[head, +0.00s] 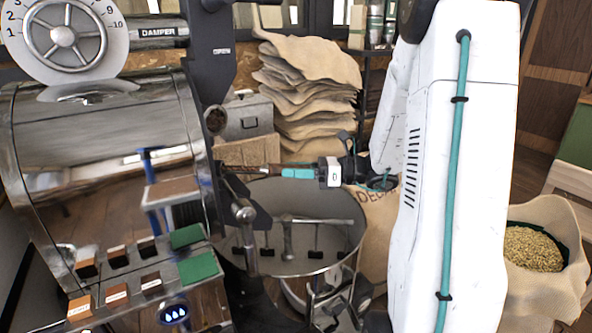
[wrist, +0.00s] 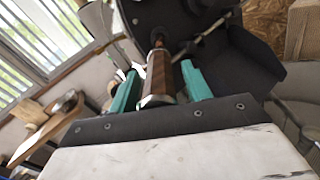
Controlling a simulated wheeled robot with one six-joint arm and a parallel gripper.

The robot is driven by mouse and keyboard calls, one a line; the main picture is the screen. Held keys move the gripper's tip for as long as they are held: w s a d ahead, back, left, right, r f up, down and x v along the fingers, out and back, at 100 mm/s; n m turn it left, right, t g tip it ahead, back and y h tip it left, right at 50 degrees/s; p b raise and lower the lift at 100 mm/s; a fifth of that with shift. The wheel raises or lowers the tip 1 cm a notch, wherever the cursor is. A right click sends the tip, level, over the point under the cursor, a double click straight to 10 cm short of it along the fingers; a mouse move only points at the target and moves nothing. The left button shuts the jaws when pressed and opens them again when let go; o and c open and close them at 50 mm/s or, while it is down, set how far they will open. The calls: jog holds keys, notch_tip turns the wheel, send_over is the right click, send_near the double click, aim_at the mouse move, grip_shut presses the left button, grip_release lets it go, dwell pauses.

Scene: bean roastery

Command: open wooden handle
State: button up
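The wooden handle (wrist: 159,73) is a brown bar with a metal end cap, pointing away from me in the wrist view. In the head view its dark shaft (head: 250,169) reaches right from the roaster's front, above the round cooling pan. My gripper (wrist: 160,84) has teal fingers, one on each side of the handle.
The steel roaster drum (head: 105,150) fills the left. The cooling pan (head: 300,240) with stirring arms lies below my gripper. Burlap sacks (head: 305,90) are stacked behind. An open sack of beans (head: 535,248) stands at the right.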

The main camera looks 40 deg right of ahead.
jog(key=v, duration=0.7)
jog(key=shift+s+d, duration=0.25)
dwell(0.8)
jog(key=c, duration=0.3)
jog(key=d, duration=0.1)
jog(key=s+d, duration=0.1)
jog(key=d+t, duration=0.1)
jog(key=shift+s+d+f+m+h, duration=0.2)
jog(key=shift+s+f+m+h, duration=0.1)
jog(key=shift+m+h, duration=0.1)
grip_shut()
jog(key=s+d+n, duration=0.2)
jog(key=s+d, duration=0.4)
jog(key=d, duration=0.2)
jog(key=w+a+n+g, duration=0.1)
jog(key=w+a, duration=0.7)
jog(key=a, duration=0.3)
jog(key=shift+a+r+n+y, duration=0.2)
jog(key=shift+a+n+y, duration=0.15)
jog(key=shift+n+y, duration=0.05)
